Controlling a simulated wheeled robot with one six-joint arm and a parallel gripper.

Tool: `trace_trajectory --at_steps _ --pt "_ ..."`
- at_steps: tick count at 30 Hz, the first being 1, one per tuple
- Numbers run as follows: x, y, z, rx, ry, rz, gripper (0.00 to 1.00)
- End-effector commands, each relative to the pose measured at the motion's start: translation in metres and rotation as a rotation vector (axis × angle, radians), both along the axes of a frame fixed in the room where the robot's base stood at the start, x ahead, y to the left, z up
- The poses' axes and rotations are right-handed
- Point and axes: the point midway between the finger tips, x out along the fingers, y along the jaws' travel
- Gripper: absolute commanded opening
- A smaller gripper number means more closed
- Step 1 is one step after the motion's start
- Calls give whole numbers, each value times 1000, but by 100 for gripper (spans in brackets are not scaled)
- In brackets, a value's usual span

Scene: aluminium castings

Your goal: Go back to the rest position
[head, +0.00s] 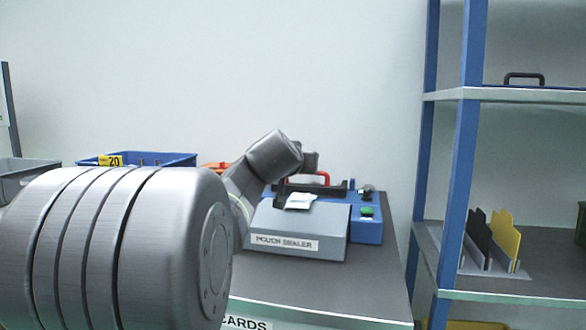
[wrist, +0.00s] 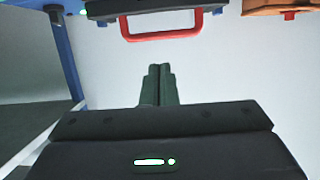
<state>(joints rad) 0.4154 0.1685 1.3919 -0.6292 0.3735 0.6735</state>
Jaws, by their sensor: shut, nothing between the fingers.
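My gripper (wrist: 161,72) shows in the wrist view with its two dark fingers together and nothing between them. In the head view my grey arm reaches from the left foreground toward the bench, and its end is over the pouch sealer area. The grey box labelled "POUCH SEALER" (head: 325,221) stands on the bench, with a small white piece (head: 299,201) on top. The blue machine (head: 368,231) behind it has a green button and a red handle (head: 322,176). The red handle (wrist: 163,36) also shows at the top of the wrist view, apart from the fingers.
A blue bin (head: 176,158) marked 20 and a grey bin (head: 22,172) stand at the left. A blue-post shelf (head: 461,150) stands right of the bench, holding black and yellow upright pieces (head: 504,240). The bench's front right (head: 375,290) is clear.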

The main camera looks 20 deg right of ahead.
Motion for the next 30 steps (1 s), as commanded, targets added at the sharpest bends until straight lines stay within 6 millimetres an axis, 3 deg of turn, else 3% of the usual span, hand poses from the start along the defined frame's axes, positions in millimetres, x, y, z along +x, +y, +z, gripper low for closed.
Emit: trace_trajectory --at_steps 8,21,24,28,30 --pt "17 -12 3 0 1 -1 0" --pt "71 -54 14 1 0 -1 0" --pt "83 -62 9 2 4 -2 0" --pt "82 -62 -15 7 11 -4 0" --pt "88 -66 -6 8 14 -5 0"
